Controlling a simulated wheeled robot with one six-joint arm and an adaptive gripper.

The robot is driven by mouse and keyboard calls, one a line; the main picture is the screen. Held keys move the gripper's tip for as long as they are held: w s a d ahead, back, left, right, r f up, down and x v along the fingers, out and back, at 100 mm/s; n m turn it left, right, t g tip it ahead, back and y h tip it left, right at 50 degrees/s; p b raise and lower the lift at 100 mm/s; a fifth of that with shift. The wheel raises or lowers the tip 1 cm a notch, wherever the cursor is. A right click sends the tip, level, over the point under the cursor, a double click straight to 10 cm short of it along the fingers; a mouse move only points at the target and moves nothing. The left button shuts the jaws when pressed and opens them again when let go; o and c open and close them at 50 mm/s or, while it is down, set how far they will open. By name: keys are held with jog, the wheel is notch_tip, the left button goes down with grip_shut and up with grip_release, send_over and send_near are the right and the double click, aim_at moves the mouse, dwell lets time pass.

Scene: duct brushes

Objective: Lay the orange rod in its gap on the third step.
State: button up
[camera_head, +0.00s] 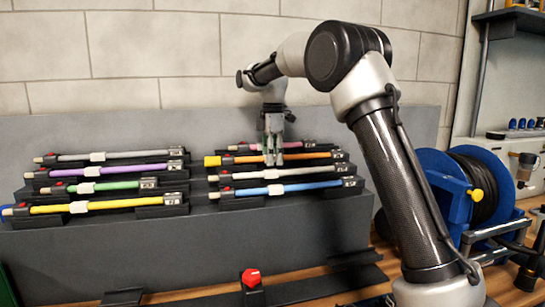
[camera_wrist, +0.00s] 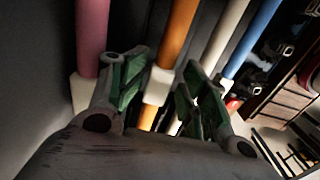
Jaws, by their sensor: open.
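The orange rod (camera_head: 315,155) lies across a dark holder in the right-hand bank of the stepped rack, second from the back. It has a white collar and a yellow left end. My gripper (camera_head: 273,162) points down over this rod near its middle and hides part of it. In the wrist view the orange rod (camera_wrist: 178,35) and its white collar run between the two green fingers of my open gripper (camera_wrist: 160,98). I cannot tell whether the fingers touch it. The grey stepped rack (camera_head: 120,245) carries the rods; no empty gap on its steps shows clearly.
A pink rod (camera_wrist: 92,40) lies behind the orange one; a cream rod (camera_head: 290,172) and a blue rod (camera_head: 305,186) lie in front. The left bank holds a grey, purple, green and yellow rod (camera_head: 110,203). A red knob (camera_head: 251,277) stands in front; a blue reel (camera_head: 440,168) is right.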

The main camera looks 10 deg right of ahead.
notch_tip(320, 180, up, 11)
jog(key=s+d+r+m, duration=0.3)
jog(key=s+d+m, duration=0.15)
jog(key=s, duration=0.25)
jog(key=s+d+f+m+t, duration=0.1)
jog(key=s+d+m, duration=0.15)
jog(key=s, duration=0.45)
jog(key=s+d+f+m+t, duration=0.1)
jog(key=s+d+m, duration=0.15)
jog(key=s, duration=0.35)
jog(key=s+d+f+m+t, duration=0.1)
jog(key=s+d+f+m, duration=0.1)
jog(key=s+f+m, duration=0.2)
jog(key=s+d+f+m+t, duration=0.1)
jog(key=s+d+f+m, duration=0.2)
jog(key=s+f, duration=0.8)
jog(key=s+m, duration=0.1)
jog(key=s, duration=0.5)
jog(key=shift+d, duration=0.15)
jog(key=shift+m, duration=0.25)
